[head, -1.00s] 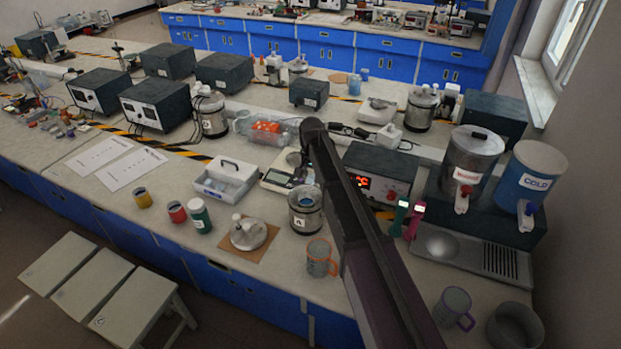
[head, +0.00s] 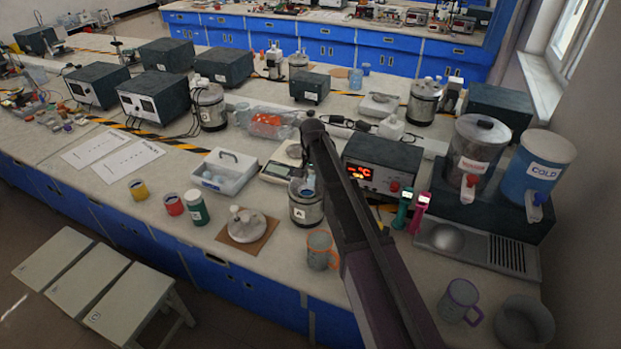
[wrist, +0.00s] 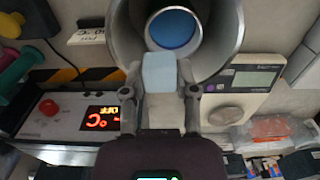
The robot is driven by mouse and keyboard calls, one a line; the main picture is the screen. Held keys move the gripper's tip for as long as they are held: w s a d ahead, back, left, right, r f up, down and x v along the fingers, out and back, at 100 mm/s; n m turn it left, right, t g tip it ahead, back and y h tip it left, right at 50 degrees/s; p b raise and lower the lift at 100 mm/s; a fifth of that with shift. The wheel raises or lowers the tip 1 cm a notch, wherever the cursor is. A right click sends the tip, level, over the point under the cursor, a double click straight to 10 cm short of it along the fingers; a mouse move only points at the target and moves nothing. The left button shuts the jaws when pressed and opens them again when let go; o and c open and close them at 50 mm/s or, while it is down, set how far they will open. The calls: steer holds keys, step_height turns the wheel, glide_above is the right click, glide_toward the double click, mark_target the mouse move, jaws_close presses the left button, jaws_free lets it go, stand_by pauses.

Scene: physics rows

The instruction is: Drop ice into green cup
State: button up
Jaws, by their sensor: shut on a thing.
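My gripper (wrist: 158,92) is shut on a pale blue ice cube (wrist: 159,72) in the wrist view. The cube is in front of the mouth of a metal vessel with a blue round inside; I cannot tell how far apart they are. In the head view my arm hides most of the gripper near this metal vessel (head: 306,213). A dark green cup (head: 196,210) stands upright on the bench, left of the vessel. A white box (head: 218,183) behind it holds pale pieces that look like ice.
A red cup (head: 174,206) and yellow cup (head: 138,190) stand left of the green cup. A metal lid (head: 245,225) lies on a brown mat between green cup and vessel. A mug with orange handle (head: 319,252) is near the front edge. A heater box (head: 381,165) is at right.

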steer(key=shift+f+b, duration=0.3)
steer(key=shift+f, duration=0.2)
steer(key=o, duration=0.9)
steer(key=shift+s, duration=0.1)
